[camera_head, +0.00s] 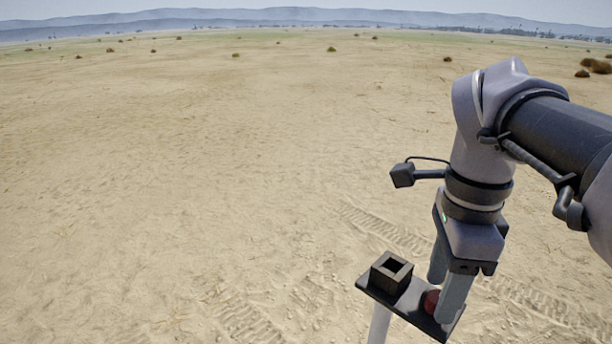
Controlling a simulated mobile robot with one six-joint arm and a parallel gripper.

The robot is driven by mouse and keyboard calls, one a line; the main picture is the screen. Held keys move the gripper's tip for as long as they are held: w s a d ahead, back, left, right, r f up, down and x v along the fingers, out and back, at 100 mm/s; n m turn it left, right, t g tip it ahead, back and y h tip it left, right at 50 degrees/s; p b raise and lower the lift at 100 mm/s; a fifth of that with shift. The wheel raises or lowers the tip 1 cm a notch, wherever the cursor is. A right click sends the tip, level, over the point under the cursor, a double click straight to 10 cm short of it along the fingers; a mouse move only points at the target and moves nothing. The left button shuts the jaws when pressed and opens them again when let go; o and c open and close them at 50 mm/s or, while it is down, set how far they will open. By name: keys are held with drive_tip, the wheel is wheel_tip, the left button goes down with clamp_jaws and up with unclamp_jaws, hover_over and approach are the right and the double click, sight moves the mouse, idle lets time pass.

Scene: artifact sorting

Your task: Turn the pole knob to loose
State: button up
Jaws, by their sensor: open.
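A red knob (431,301) sits on the dark flat plate (413,308) on top of a pale pole (379,326), at the lower right of the body camera view. My gripper (443,291) points down over the right end of the plate. Its two fingers are apart, one on the far side of the knob and one on the near right side. The near finger hides part of the knob. I cannot tell whether the fingers touch it. The knob's loose or tight setting cannot be read.
A black square open-topped socket (391,273) stands on the left end of the plate, close to my gripper. The foot of the pole is out of view. Open sandy ground with tyre tracks (245,322) lies around it. Small shrubs are far off.

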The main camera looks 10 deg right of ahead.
drive_tip(key=shift+w+f, duration=0.15)
drive_tip(key=shift+f, duration=0.5)
drive_tip(key=shift+s+r, duration=0.15)
drive_tip(key=shift+s, duration=0.05)
drive_tip(key=shift+w, duration=0.1)
clamp_jaws()
